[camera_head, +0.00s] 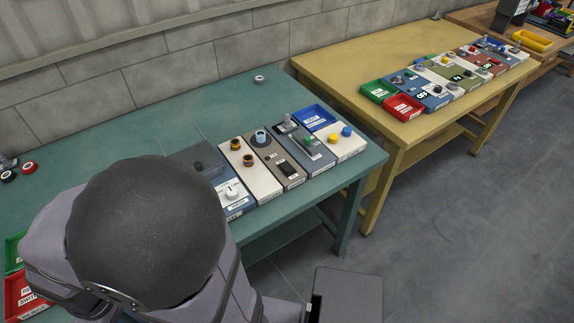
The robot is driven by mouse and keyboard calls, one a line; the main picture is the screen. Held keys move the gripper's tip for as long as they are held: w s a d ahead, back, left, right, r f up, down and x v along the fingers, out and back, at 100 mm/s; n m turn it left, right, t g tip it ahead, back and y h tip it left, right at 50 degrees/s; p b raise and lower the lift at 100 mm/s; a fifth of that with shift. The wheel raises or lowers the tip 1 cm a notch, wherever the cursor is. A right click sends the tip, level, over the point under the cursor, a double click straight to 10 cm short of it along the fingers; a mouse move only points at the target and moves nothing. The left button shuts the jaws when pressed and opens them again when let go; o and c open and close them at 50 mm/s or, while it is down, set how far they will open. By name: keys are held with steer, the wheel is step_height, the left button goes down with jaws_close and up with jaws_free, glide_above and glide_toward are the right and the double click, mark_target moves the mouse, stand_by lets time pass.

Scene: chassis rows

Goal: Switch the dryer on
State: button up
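On the teal table stands a row of device panels with knobs, buttons and switches. From left to right are a blue-grey panel with a white dial (231,191), a white panel (252,182) with two dark-and-orange knobs, a brown-grey panel (283,172) with a light-blue-topped knob and a black rocker, a blue-grey panel (317,162) with a green-marked lever, and a white panel (349,146) with yellow and blue buttons. The labels are too small to read, so I cannot tell which is the dryer. My arm fills the lower left and hides part of the table. My gripper cannot be made out.
A yellow table (330,68) at the back right carries another row of panels, with green (377,91) and red (404,107) trays. A blue tray (314,117) sits behind the teal table's row. Red and green trays lie at the left edge. The teal table's back is mostly clear.

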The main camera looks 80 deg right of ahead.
steer(key=shift+d+m, duration=0.3)
steer(key=shift+d, duration=0.3)
jaws_close()
steer(key=s+d+m+p, duration=0.1)
steer(key=s+d+m, duration=0.4)
steer(key=d, duration=0.9)
steer(key=s+d+f+m+g, duration=0.1)
steer(key=s+d+m, duration=0.45)
steer(key=d, duration=0.85)
steer(key=s+d+m+p, duration=0.1)
steer(key=s+d+m, duration=0.4)
steer(key=d, duration=0.8)
steer(key=s+d+r+m+g+h, duration=0.1)
steer(key=s+d+r+m+h, duration=0.1)
steer(key=d+r+m, duration=0.7)
steer(key=shift+s+d+r+m+g, duration=0.2)
steer(key=shift+d+r+m+g, duration=0.2)
steer(key=shift+m, duration=0.55)
